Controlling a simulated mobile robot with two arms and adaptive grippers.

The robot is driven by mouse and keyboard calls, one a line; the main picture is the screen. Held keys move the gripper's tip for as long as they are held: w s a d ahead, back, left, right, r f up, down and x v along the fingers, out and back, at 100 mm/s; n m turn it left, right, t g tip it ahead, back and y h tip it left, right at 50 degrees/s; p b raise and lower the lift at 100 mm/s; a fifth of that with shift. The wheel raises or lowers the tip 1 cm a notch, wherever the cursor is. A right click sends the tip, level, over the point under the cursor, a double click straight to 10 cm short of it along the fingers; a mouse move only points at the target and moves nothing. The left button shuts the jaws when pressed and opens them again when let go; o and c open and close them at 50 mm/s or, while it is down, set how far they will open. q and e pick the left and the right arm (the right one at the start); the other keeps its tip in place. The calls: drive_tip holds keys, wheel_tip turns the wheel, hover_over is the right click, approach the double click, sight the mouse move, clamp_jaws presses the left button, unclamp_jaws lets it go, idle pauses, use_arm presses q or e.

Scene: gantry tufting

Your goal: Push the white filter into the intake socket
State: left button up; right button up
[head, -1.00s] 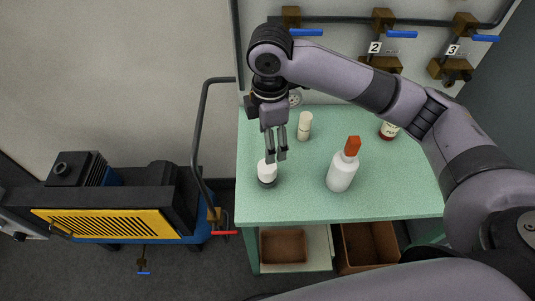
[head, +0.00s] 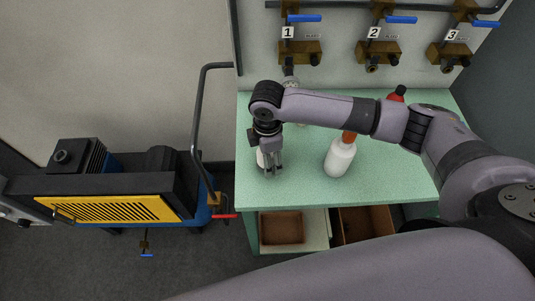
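A small white cylinder (head: 260,159), which looks like the white filter, stands at the left end of the green table. My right gripper (head: 271,173) points down right at it and covers most of it. I cannot tell whether the fingers touch it, grip it or stand in front of it. The dark base seen under the cylinder earlier is now hidden. My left gripper is not in view.
A white bottle with an orange cap (head: 340,158) stands on the green table (head: 400,182), right of the gripper. A red-capped bottle (head: 397,93) is farther back. Numbered valves line the wall.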

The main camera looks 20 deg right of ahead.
drive_tip(key=shift+s, duration=0.1)
drive_tip(key=c, duration=1.4)
drive_tip(key=shift+r, duration=0.1)
drive_tip(key=shift+r+p, duration=1.55)
drive_tip(key=shift+p, duration=0.6)
